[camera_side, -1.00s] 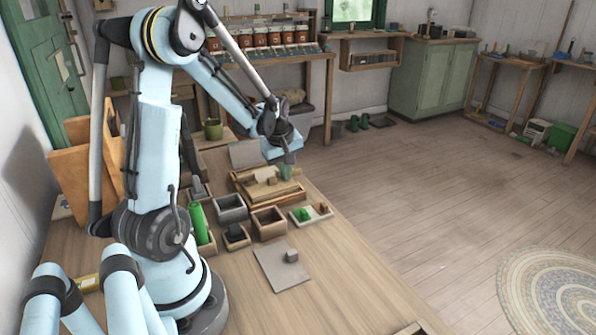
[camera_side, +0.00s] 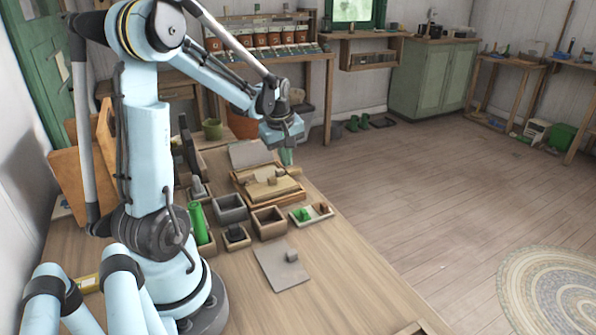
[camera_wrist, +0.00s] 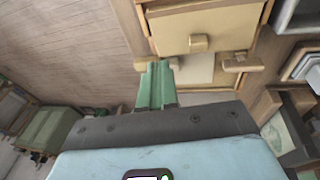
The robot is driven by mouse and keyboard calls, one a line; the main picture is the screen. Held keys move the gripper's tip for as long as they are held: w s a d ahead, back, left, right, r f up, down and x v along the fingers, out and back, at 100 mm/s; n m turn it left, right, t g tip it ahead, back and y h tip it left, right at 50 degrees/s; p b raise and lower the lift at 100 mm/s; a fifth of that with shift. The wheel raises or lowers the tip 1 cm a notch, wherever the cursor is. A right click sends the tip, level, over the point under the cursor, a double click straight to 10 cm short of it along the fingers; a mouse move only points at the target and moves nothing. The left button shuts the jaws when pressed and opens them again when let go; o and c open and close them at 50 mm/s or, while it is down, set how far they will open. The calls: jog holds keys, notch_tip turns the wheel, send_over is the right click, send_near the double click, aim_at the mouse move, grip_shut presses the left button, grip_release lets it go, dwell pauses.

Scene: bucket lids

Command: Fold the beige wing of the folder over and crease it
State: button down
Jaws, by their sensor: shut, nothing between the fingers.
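The folder (camera_side: 246,193) lies on the bench as a shallow wooden frame with beige panels. A beige panel with a small block-like knob (camera_wrist: 198,42) on it fills much of the folder in the wrist view, where it looks flat. A paler beige panel (camera_wrist: 195,70) shows beside it, next to a short tan bar (camera_wrist: 235,62). I cannot tell whether the wing is fully creased. My gripper (camera_side: 287,157) is above the folder's far right edge, pointing down, apart from it as far as I can tell. Its green fingers (camera_wrist: 157,72) are shut and empty in the wrist view.
A grey panel (camera_side: 250,153) stands behind the folder. A grey plate with a knob (camera_side: 277,268) lies nearer.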

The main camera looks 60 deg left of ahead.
jog(key=shift+r, duration=0.2)
jog(key=shift+v, duration=2.5)
jog(key=s+d+m+t+h, duration=0.2)
jog(key=d+m+t, duration=0.3)
jog(key=d+m, duration=1.2)
jog(key=d, duration=0.8)
jog(key=shift+r+m, duration=0.4)
